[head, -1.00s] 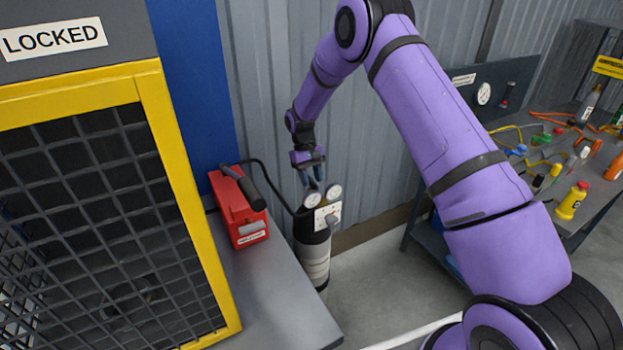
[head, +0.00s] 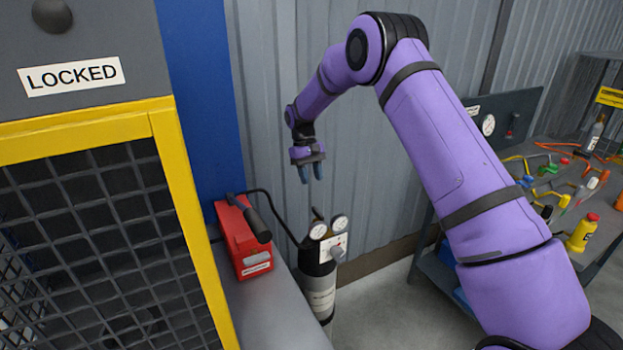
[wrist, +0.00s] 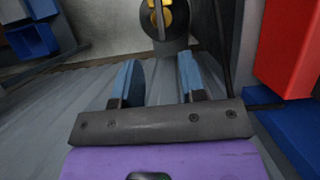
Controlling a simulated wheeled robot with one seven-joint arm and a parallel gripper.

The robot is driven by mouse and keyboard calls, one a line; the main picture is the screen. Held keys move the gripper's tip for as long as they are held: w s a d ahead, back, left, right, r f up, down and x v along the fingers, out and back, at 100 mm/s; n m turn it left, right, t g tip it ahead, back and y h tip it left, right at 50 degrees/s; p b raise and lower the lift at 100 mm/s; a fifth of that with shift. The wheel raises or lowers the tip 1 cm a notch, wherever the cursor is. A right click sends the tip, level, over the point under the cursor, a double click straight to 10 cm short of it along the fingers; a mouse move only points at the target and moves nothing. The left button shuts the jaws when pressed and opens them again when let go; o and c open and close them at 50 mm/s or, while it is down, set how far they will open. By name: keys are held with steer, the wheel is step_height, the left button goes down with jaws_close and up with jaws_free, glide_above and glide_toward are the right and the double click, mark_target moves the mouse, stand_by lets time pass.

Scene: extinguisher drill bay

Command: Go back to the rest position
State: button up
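My gripper (head: 311,173) points down in the head view, above the black and white cylinder (head: 318,285) with its two gauges. Its blue fingers are apart with nothing between them, and there is a clear gap down to the cylinder top. In the wrist view my gripper (wrist: 160,80) also shows its two fingers spread and empty. My purple arm reaches in from the right, bent at a high elbow.
A red box (head: 243,238) with a black handle stands on a grey bench (head: 275,315), joined to the cylinder by a black hose. A yellow-framed mesh cage (head: 185,215) marked LOCKED is at left. A cluttered workbench (head: 590,210) is at right. The corrugated wall (head: 275,90) is behind.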

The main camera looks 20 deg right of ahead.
steer(key=s+d+r+m+t, duration=0.1)
steer(key=s+d+r+t, duration=0.1)
steer(key=s+r, duration=0.9)
steer(key=s+d+r+t, duration=0.25)
steer(key=s+r, duration=0.45)
steer(key=r, duration=0.8)
steer(key=s+d+r+t, duration=0.1)
steer(key=s+t, duration=0.1)
steer(key=s, duration=1.2)
steer(key=s+d+r+m+t+y, duration=0.1)
steer(key=s+d+t, duration=0.1)
steer(key=s, duration=1.2)
steer(key=shift+s+d+r+t, duration=0.2)
steer(key=shift+d+t, duration=0.1)
steer(key=shift+t, duration=0.35)
steer(key=shift+s, duration=0.1)
